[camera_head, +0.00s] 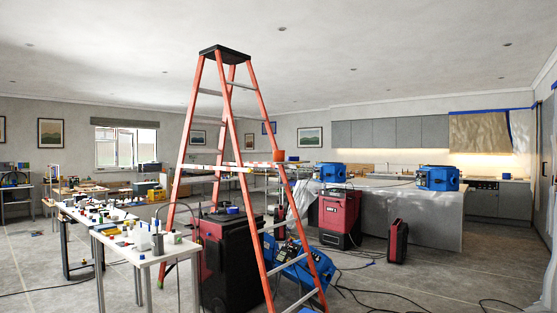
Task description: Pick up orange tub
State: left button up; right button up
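A small orange tub (278,156) shows beside the right leg of the tall orange stepladder (228,120), at the right end of a red-and-white bar (245,164). It looks upright. I cannot tell whether it rests on the bar or on something behind the ladder. Neither of my grippers is in view.
A white table (140,262) with small bottles and pots stands at front left, with another cluttered table (85,215) behind it. Black-and-red machines (230,262) and blue blowers (300,265) crowd the ladder's base. Cables cross the floor (440,280), which is fairly open at right.

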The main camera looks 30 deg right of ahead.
aim_at(278, 155)
jog(key=z, duration=0.7)
jog(key=l+z, duration=0.8)
jog(key=i+l+z, duration=0.1)
jog(key=l+z, duration=0.3)
jog(key=i+l+z, duration=0.1)
jog(key=l+z, duration=0.25)
jog(key=i+l, duration=0.25)
jog(key=i, duration=0.15)
jog(key=i+l, duration=0.2)
jog(key=i, duration=0.25)
jog(key=i+l, duration=0.25)
jog(key=i, duration=0.15)
jog(key=i+l, duration=0.25)
jog(key=i, duration=0.2)
jog(key=i+j+u, duration=0.25)
jog(key=i+u, duration=0.15)
jog(key=i, duration=0.3)
jog(key=i+u, duration=0.35)
jog(key=i, duration=0.4)
jog(key=i+l+u, duration=0.15)
jog(key=i+u, duration=0.25)
jog(key=i, duration=0.3)
jog(key=i+j, duration=0.2)
jog(key=i, duration=0.35)
jog(key=i+j, duration=0.15)
jog(key=i, duration=0.45)
jog(key=i+j+u, duration=0.1)
jog(key=i, duration=0.45)
jog(key=i+j, duration=0.2)
jog(key=i, duration=0.4)
